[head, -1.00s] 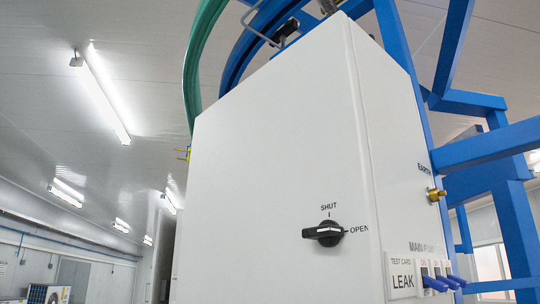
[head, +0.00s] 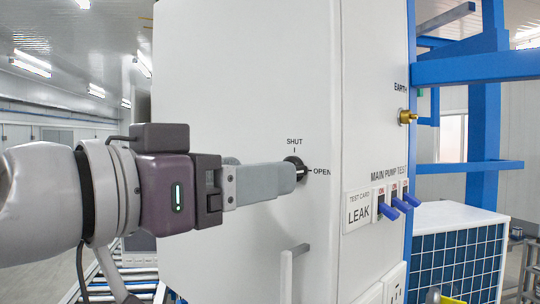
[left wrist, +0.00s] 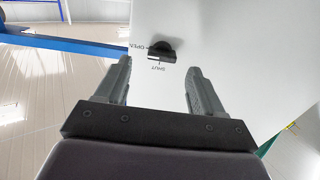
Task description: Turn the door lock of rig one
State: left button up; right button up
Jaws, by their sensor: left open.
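The door lock is a black rotary knob (head: 299,163) on the white cabinet door (head: 235,70), with SHUT printed above it and OPEN to its right. In the left wrist view the knob (left wrist: 164,48) shows whole, its bar lying along the OPEN direction. My left gripper (head: 290,174) comes in from the left, level with the knob, and its near finger hides part of it. In the left wrist view its two fingers (left wrist: 160,68) are apart and empty, with the knob just beyond and between the tips. Contact cannot be told. My right gripper is out of view.
A grey door handle (head: 288,268) stands out below the knob. On the cabinet's right side are a LEAK test card (head: 358,212), blue switches (head: 397,203) and a brass earth stud (head: 407,117). Blue frame beams (head: 480,68) stand at the right.

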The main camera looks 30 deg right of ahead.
pick_arm(q)
jog(key=x, duration=0.2)
jog(key=p+x, duration=0.1)
jog(key=x, duration=0.1)
jog(key=shift+w+f, duration=0.1)
jog(key=shift+w, duration=0.2)
jog(key=shift+s+a, duration=0.1)
jog(key=shift+s, duration=0.05)
jog(key=shift+c, duration=0.3)
jog(key=shift+s, duration=0.1)
jog(key=c, duration=1)
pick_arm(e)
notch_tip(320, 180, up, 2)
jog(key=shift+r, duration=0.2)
